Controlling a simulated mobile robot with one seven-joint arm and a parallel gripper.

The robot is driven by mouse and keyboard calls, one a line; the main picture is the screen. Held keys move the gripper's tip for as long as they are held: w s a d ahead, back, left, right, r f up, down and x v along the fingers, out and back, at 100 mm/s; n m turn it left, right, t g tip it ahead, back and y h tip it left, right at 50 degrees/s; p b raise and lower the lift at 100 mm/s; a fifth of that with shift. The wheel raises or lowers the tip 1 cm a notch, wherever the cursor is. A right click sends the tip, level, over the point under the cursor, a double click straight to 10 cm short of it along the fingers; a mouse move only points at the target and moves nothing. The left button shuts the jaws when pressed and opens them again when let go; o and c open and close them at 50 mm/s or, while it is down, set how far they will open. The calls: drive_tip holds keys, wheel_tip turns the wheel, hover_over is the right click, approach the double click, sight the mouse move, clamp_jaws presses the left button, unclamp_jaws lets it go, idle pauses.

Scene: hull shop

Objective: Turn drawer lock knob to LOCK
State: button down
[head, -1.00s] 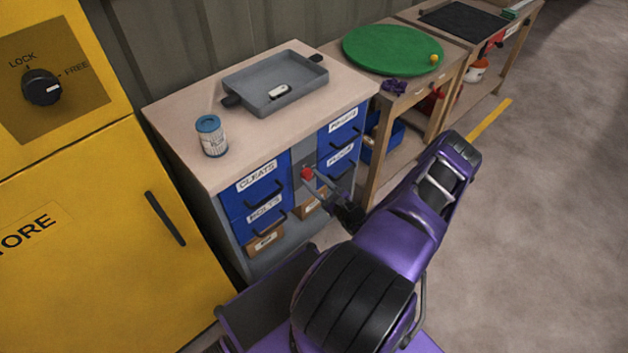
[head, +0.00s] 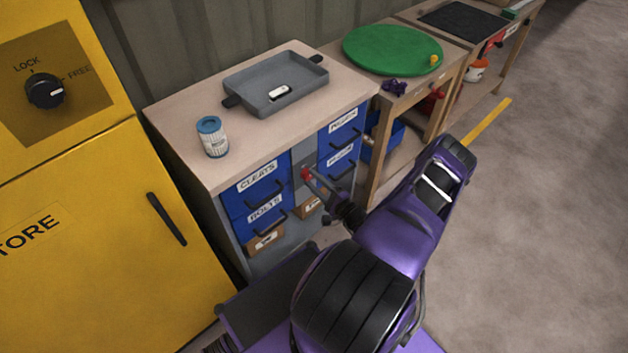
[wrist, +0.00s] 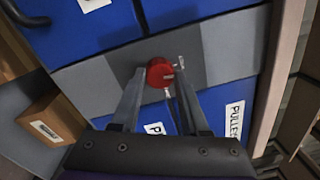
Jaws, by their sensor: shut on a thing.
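A red knob (head: 306,174) sits on the grey strip between the blue drawer columns of the workbench cabinet. In the wrist view the red knob (wrist: 160,73) is between the two fingertips of my gripper (wrist: 159,78), which is shut on it. A small pale mark shows to its right and another below it; no wording there is readable. In the head view my gripper (head: 310,177) reaches the knob from the front right, and my arm hides part of the cabinet. A separate black knob (head: 45,91) marked LOCK and FREE is on the yellow cabinet at left.
The drawers carry labels such as CLEATS (head: 257,175) and BOLTS (head: 263,209). A grey tray (head: 255,99) and a blue-lidded can (head: 212,138) stand on the bench top. A table with a green disc (head: 385,50) stands to the right. The floor at right is clear.

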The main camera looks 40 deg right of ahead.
drive_tip(key=shift+n, duration=1.1)
drive_tip(key=shift+c, duration=2)
unclamp_jaws()
drive_tip(key=s+d, duration=0.1)
drive_tip(key=s, duration=1.6)
drive_tip(key=shift+s+d+f+p, duration=0.2)
drive_tip(key=shift+s+f+p, duration=0.05)
drive_tip(key=shift+f+p, duration=0.15)
